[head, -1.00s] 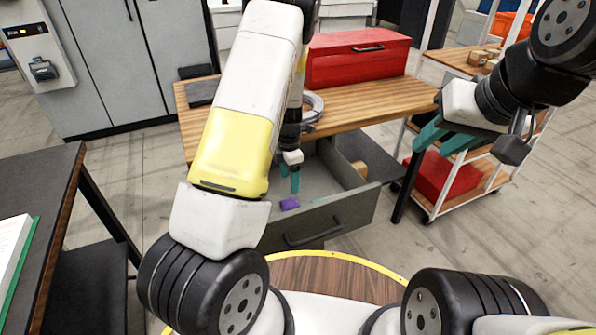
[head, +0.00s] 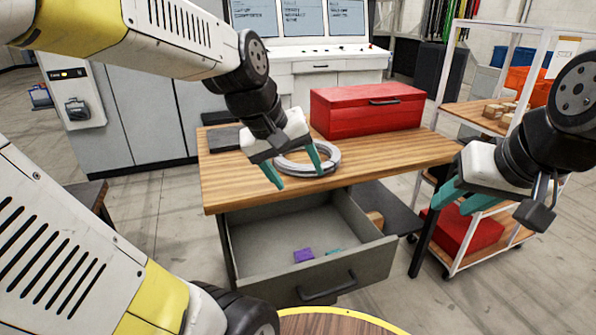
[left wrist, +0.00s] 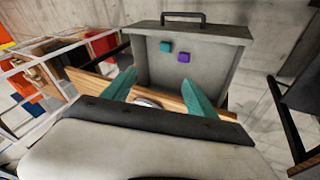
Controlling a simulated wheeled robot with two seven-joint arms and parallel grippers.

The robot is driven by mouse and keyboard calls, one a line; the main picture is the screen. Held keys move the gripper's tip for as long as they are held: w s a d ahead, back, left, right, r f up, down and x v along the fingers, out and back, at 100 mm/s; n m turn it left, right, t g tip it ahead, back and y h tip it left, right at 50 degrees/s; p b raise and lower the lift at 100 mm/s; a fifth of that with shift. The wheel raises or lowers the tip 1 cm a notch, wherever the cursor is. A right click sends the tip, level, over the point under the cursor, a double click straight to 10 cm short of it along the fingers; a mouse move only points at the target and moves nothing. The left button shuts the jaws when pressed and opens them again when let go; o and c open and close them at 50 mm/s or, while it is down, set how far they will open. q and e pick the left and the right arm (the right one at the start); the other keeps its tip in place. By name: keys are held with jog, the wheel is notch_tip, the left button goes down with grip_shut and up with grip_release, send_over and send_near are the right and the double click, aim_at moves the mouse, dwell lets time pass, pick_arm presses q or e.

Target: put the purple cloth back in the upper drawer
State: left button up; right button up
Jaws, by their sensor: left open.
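The purple cloth (head: 303,255) is a small folded piece lying on the floor of the open drawer (head: 270,262) under the wooden table. It also shows in the left wrist view (left wrist: 184,57), beside a teal piece (left wrist: 166,47). My left gripper (head: 296,180) is open and empty, above the table's front edge and over the back of the drawer, apart from the cloth. Its two teal fingers are spread in the left wrist view (left wrist: 159,78). My right gripper (head: 455,205) hangs to the right of the table with its fingers apart and nothing between them.
A grey ring-shaped coil (head: 328,155) lies on the wooden tabletop (head: 390,150) close to my left gripper. A red toolbox (head: 365,118) stands behind it. A white-framed cart (head: 480,255) stands at the right. The drawer's inside is mostly bare.

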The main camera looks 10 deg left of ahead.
pick_arm(q)
jog(key=s+r+m+t, duration=0.1)
jog(key=s+r+m, duration=0.1)
jog(key=s+m, duration=0.2)
jog(key=shift+s+a+m+y, duration=0.3)
jog(key=shift+s+m, duration=0.1)
jog(key=shift+s, duration=0.65)
jog(key=shift+c, duration=0.3)
